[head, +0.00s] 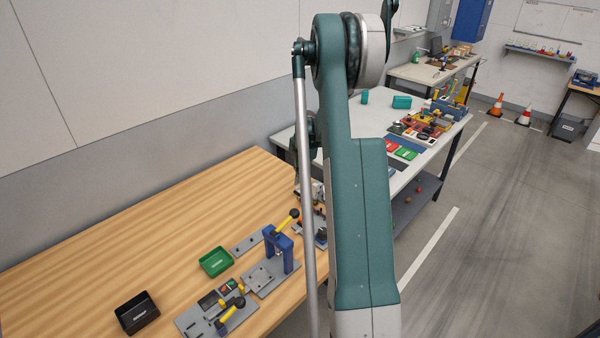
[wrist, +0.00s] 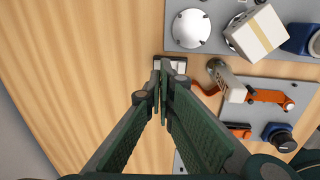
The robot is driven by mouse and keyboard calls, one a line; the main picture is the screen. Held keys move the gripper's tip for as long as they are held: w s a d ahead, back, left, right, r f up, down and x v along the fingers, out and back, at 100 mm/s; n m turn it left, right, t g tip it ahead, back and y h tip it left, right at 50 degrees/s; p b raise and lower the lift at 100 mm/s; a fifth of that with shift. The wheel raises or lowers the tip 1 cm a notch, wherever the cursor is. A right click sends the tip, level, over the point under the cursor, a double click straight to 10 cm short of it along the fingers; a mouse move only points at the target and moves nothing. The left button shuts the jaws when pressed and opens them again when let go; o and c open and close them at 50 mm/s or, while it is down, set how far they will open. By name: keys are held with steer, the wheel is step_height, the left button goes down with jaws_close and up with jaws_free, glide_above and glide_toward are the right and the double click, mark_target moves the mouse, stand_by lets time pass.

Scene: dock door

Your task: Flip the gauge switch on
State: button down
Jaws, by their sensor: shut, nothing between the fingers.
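My gripper (wrist: 162,82) is shut and empty, pointing down over the wooden table in the wrist view. Its fingertips overlap the near edge of a small black-and-white block (wrist: 171,63), which may be the gauge switch; its lever position is unclear. I cannot tell whether the tips touch it. Just beyond it, a round white disc (wrist: 190,28), possibly the gauge, sits on a grey plate (wrist: 222,10). In the head view, my arm hides most of this area and the gripper is not clearly visible.
Right of the fingers are a metal cylinder (wrist: 226,80), an orange lever (wrist: 268,97), a dark knob (wrist: 280,136) and a cream box (wrist: 256,33). The wooden table (head: 110,245) also holds a green tray (head: 216,261), black tray (head: 137,313) and blue clamp (head: 280,248). Bare wood lies left of the fingers.

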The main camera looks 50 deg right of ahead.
mark_target(297, 188)
steer(key=shift+w+f, duration=0.15)
steer(key=shift+f, duration=0.8)
steer(key=shift+w+f, duration=0.1)
steer(key=shift+f, duration=0.85)
steer(key=shift+w+f+g+b, duration=0.3)
steer(key=shift+f+g+b, duration=0.2)
steer(key=shift+b, duration=0.1)
steer(key=shift+r, duration=0.1)
steer(key=shift+s+r, duration=0.1)
steer(key=shift+s, duration=0.25)
steer(key=shift+s+r, duration=0.1)
steer(key=shift+s, duration=0.4)
steer(key=shift+r, duration=0.15)
